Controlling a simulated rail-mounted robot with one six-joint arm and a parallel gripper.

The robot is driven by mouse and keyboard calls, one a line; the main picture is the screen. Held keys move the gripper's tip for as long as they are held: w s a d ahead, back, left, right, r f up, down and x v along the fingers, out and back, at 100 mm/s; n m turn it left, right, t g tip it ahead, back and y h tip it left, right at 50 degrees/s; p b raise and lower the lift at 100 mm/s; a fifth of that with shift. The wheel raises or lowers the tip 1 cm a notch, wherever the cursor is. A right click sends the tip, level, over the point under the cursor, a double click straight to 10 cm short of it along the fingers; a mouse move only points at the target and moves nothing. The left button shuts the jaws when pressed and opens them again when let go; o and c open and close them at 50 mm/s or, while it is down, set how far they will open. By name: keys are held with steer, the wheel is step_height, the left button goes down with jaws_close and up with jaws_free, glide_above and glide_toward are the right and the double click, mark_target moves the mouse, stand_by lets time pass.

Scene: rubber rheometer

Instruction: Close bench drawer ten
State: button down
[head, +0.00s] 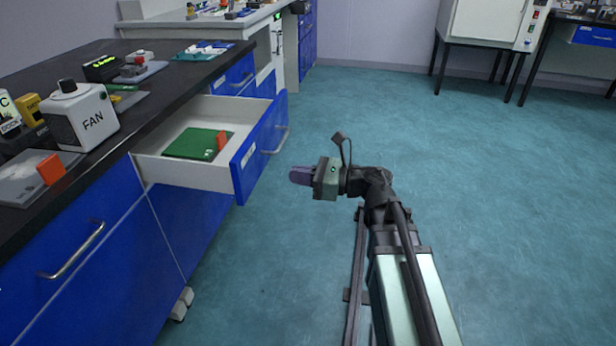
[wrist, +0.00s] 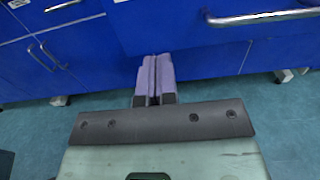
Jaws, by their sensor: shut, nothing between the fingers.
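An open drawer with a blue front (head: 262,150) and white sides stands pulled out from the bench in the head view. A green board (head: 190,144) with an orange-red piece lies inside it. The drawer has a metal handle (head: 277,142). My gripper (head: 292,176) is shut and empty, to the right of the drawer front and apart from it, pointing left toward it. In the wrist view, the shut fingers (wrist: 154,62) point at blue fronts, with a metal bar handle (wrist: 262,17) at upper right. I cannot read which number the drawer bears.
The dark bench top (head: 120,150) carries a white FAN box (head: 82,118) and several small devices. A closed blue front with a handle (head: 75,250) is at lower left. The teal floor (head: 480,190) at right is clear. A white cabinet on a stand (head: 488,25) is at the back.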

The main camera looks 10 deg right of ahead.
mark_target(252, 168)
steer(key=x, duration=0.9)
